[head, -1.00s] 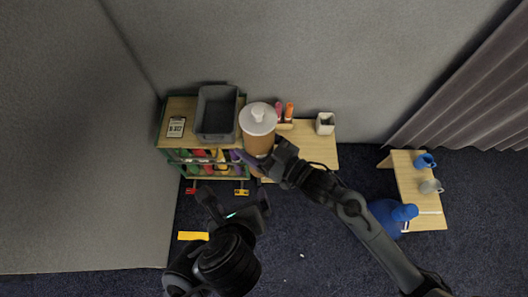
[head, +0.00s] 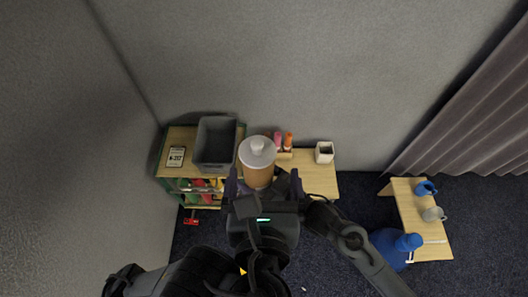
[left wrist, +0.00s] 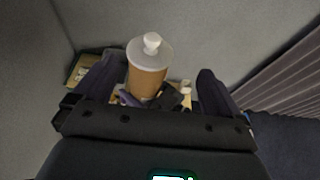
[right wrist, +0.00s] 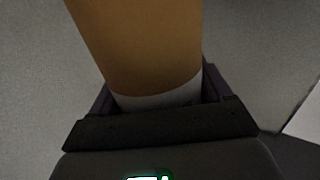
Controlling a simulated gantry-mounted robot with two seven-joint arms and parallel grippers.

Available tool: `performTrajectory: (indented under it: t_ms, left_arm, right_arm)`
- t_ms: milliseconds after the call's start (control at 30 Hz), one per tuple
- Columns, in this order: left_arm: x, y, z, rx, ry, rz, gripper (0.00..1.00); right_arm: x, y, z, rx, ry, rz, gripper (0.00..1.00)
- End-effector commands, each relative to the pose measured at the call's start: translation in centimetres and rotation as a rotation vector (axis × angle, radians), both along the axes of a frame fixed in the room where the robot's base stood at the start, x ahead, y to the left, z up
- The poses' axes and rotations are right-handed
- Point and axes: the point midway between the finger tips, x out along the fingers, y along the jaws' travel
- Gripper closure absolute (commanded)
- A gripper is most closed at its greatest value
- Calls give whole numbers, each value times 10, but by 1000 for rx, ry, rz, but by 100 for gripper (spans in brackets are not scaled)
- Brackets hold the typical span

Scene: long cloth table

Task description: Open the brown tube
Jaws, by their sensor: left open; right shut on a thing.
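The brown tube (head: 257,175) is upright with a white knobbed lid (head: 257,150) on top. In the left wrist view the tube (left wrist: 146,82) and its lid (left wrist: 150,52) show between the open fingers. My left gripper (head: 264,180) is open on the near side of the tube, its fingers spread to either side and not closed on it. My right gripper is shut on the tube; in the right wrist view the tube (right wrist: 140,45) fills the space between its fingers, by a pale band. In the head view the right gripper is mostly hidden behind the left one.
A grey bin (head: 215,143) stands left of the tube on a wooden shelf with a label card (head: 176,156). Pink and orange markers (head: 288,139) and a white cup (head: 324,152) stand to the right. A small table (head: 420,210) with mugs is at far right.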

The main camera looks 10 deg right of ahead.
Motion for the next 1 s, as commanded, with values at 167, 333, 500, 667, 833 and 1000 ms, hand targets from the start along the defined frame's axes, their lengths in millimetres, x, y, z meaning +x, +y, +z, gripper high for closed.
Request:
performTrajectory:
  t_ms: [167,333,500,667,833,1000]
  left_arm:
    - [27,-6,-10,3,0,3,2]
    - [53,-12,-19,4,-2,3,2]
    - [73,-18,-27,4,0,2,2]
    - [85,-22,-33,2,3,1,2]
    - [90,-23,-37,2,7,0,2]
    - [90,-24,-38,1,9,-2,2]
  right_arm:
    - [0,0,1,1,-1,0,76]
    - [0,0,1,1,-1,0,76]
    - [0,0,1,1,-3,1,76]
    - [-1,1,4,4,-9,4,76]
    - [-1,2,5,5,-13,7,76]
    - [-1,3,6,4,-15,8,76]
